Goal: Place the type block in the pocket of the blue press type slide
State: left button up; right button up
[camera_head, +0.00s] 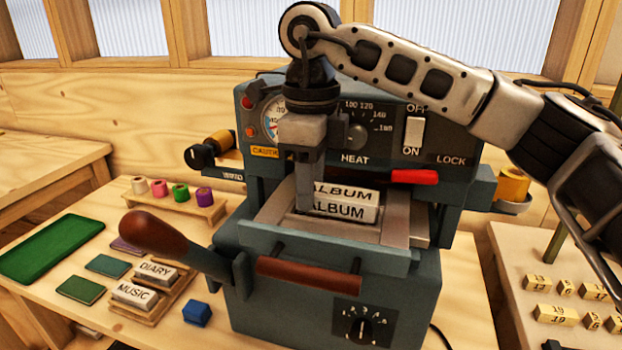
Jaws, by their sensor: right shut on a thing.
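The blue press (390,259) stands in the middle of the bench with its type slide (404,218) pulled out at the front. The type block (345,211), a pale block marked ALBUM on its top and front, is at the slide's pocket. My right gripper (309,196) points down over the slide and is shut on the block's left part. The fingers hide that part, and I cannot tell whether the block rests fully on the pocket floor. My left gripper is not in view.
A wooden rack (150,316) holds the DIARY (156,271) and MUSIC (134,294) blocks at left. The press's lever handle (152,234) juts out left. A blue cube (197,313), a green tray (50,247) and foil rolls (181,193) lie nearby. Numbered pieces (556,314) lie at right.

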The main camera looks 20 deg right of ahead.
jog(key=shift+f+b, duration=0.35)
jog(key=shift+f, duration=0.1)
jog(key=o, duration=1.2)
jog(key=shift+r+p, duration=0.45)
jog(key=shift+r, duration=0.15)
notch_tip(320, 180, up, 12)
jog(key=shift+f+p, duration=0.15)
jog(key=shift+p, duration=0.2)
